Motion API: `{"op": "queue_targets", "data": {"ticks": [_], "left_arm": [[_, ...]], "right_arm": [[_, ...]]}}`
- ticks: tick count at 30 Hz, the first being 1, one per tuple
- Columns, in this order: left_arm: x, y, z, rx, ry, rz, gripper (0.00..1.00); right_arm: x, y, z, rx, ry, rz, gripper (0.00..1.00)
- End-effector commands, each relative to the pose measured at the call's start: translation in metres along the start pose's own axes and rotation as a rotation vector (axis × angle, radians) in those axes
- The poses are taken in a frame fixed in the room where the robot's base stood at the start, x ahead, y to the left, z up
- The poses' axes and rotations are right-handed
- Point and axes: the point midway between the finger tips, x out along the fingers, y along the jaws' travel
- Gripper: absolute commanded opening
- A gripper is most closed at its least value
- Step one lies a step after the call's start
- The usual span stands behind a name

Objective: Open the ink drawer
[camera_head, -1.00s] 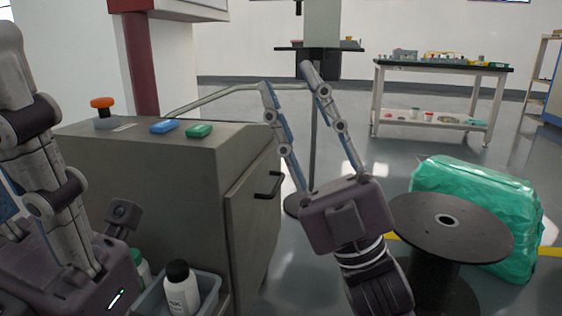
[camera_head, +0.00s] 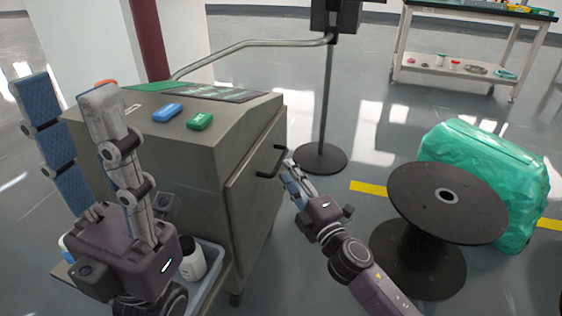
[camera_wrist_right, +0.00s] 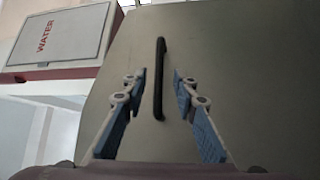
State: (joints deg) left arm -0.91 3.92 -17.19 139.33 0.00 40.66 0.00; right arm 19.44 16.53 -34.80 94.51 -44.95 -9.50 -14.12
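The grey-brown machine cabinet (camera_head: 190,165) has a front panel (camera_head: 250,190) with a black bar handle (camera_head: 279,163). The panel looks closed, and I see no ink label on it. My right gripper (camera_head: 288,172) is close to the handle. In the right wrist view, the handle (camera_wrist_right: 160,78) stands upright in the picture, between the two spread blue-padded fingers (camera_wrist_right: 160,85). No finger visibly touches it. My left gripper (camera_head: 66,88) is open and empty, fingers upward, at the cabinet's left side.
A blue block (camera_head: 167,113) and a green block (camera_head: 200,121) lie on the cabinet top. A crate (camera_head: 212,270) with a bottle (camera_head: 193,258) stands low in front. A black spool (camera_head: 420,195) and green wrapped bundle (camera_head: 490,165) stand right. A box marked WATER (camera_wrist_right: 60,35) shows in the wrist view.

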Motion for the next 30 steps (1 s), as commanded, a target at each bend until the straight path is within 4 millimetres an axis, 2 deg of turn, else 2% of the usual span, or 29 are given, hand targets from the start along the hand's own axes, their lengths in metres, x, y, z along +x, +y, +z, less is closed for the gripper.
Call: {"op": "queue_targets", "data": {"ticks": [3,9,14,22,30], "left_arm": [[0.001,0.001,-0.002,0.002,0.018,0.007,0.40],[0.005,0.002,-0.004,0.005,0.041,0.016,0.40],[0.008,0.003,-0.005,0.006,0.048,0.020,0.40],[0.008,0.003,-0.005,0.006,0.049,0.020,0.40],[0.008,0.003,-0.005,0.006,0.049,0.020,0.40]], "right_arm": [[0.019,-0.001,0.000,0.000,0.002,0.003,0.27],[0.042,-0.001,0.000,0.001,0.001,0.002,0.27],[0.050,0.000,-0.001,0.003,0.002,0.002,0.27],[0.051,0.001,-0.001,0.003,0.002,0.001,0.27],[0.051,0.001,-0.001,0.003,0.002,0.001,0.00]]}}
